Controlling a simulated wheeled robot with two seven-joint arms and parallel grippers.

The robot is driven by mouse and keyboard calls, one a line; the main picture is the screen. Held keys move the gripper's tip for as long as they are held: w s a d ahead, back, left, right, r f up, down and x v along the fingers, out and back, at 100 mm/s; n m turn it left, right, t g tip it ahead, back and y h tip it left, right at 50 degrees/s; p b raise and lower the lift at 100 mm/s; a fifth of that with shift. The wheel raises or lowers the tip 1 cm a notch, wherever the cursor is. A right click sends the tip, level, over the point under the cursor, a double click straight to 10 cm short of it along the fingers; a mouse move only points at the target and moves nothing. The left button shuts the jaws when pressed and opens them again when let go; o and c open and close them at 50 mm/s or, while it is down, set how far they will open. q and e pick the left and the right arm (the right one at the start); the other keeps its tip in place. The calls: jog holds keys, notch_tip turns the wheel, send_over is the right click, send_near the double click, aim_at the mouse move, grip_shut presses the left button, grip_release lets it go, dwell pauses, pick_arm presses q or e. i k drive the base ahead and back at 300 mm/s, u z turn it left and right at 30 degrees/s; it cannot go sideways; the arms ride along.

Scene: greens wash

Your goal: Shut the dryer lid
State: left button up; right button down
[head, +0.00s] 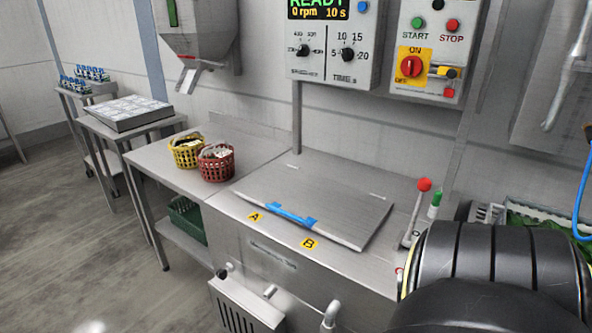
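The dryer lid (335,198) is a flat grey steel panel with a blue handle (291,215) along its front edge. It lies down over the steel dryer top (392,184). I see no clear opening beneath it, but cannot tell whether it is fully seated. Yellow labels A (256,217) and B (310,243) are on the dryer top in front of it. A black arm link of mine fills the lower right, right of the lid and apart from it in the picture. Neither gripper shows.
A yellow basket (187,151) and a red basket (216,163) stand on the steel table left of the lid. A red-knobbed lever (417,208) rises right of it. Control panels (334,48) hang above. A pipe (331,315) and box (244,306) project at the front.

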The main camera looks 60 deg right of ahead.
aim_at(349, 216)
jog(key=k, duration=0.35)
jog(key=z, duration=0.8)
